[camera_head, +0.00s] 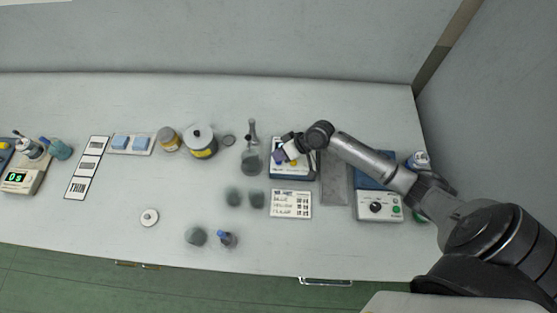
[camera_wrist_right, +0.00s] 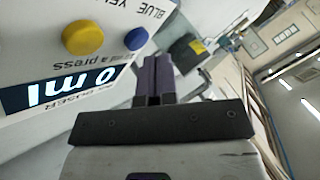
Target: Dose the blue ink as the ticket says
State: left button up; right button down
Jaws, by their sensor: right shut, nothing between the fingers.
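The ink doser (camera_head: 300,173) is a white and blue box at the back right of the table. In the right wrist view its front shows upside down, with a blue button (camera_wrist_right: 136,39), a yellow button (camera_wrist_right: 82,37) and a display (camera_wrist_right: 62,88) that seems to read 0 ml. My right gripper (camera_head: 281,154) is shut and empty at the doser. Its purple fingers (camera_wrist_right: 154,72) appear close to the blue button; I cannot tell whether they touch it. The ticket (camera_head: 291,204) lies in front of the doser, its figures too small to read. My left gripper is out of view.
A glass flask (camera_head: 251,162) stands left of the doser, with a yellow-labelled can (camera_head: 202,143) further left. A grey plate (camera_head: 334,180) and a device with a knob (camera_head: 379,208) are to the right. Dark cups (camera_head: 233,197) stand in front. The front left is mostly clear.

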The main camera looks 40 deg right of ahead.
jog(key=shift+f, duration=0.25)
dwell(0.3)
jog(key=shift+f, duration=0.4)
dwell(0.4)
dwell(0.3)
jog(key=shift+r+p, duration=0.65)
jog(key=shift+r, duration=0.2)
